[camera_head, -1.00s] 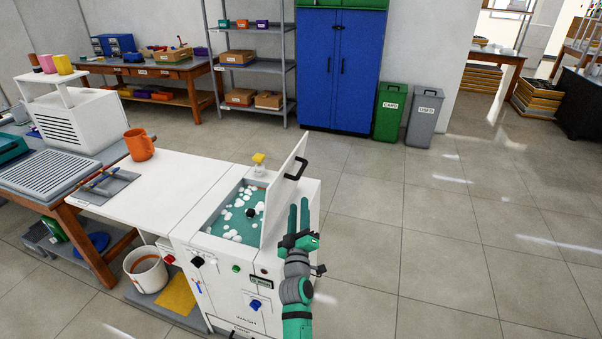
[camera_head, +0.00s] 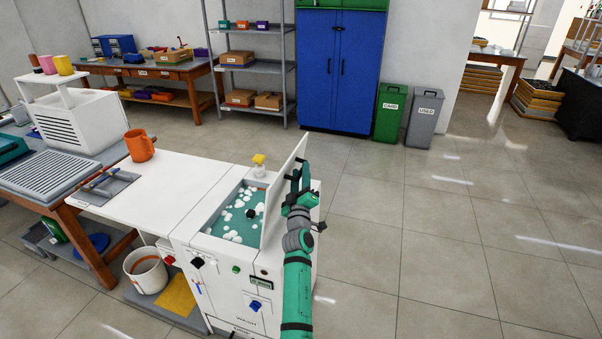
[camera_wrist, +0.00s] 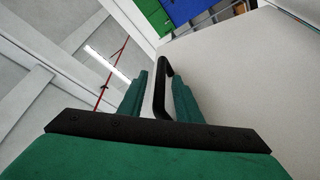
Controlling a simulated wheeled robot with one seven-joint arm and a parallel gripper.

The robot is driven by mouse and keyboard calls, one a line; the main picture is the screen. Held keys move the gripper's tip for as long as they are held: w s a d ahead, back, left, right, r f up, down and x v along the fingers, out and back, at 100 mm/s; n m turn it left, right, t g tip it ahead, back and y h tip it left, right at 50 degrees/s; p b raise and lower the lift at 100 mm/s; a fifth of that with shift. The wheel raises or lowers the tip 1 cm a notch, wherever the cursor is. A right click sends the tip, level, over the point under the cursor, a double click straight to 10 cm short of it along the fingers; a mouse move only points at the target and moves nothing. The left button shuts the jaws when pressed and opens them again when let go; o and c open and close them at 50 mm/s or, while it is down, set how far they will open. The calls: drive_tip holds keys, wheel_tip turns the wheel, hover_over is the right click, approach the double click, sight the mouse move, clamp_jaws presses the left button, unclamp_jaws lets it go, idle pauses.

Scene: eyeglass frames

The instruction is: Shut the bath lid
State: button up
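The white bath lid (camera_head: 276,207) stands raised, nearly upright, on the right side of the bath opening. My gripper (camera_head: 299,174) is at the lid's outer, right side by the handle. In the wrist view my gripper (camera_wrist: 160,95) is open, with gaps visible between fingers and handle.
A yellow-topped bottle (camera_head: 259,165) stands behind the bath. The floor right of the machine is clear. Green and grey bins (camera_head: 424,117) stand farther back.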

drive_tip(key=shift+w, duration=0.45)
drive_tip(key=shift+r, duration=0.1)
clamp_jaws()
drive_tip(key=shift+a, duration=0.15)
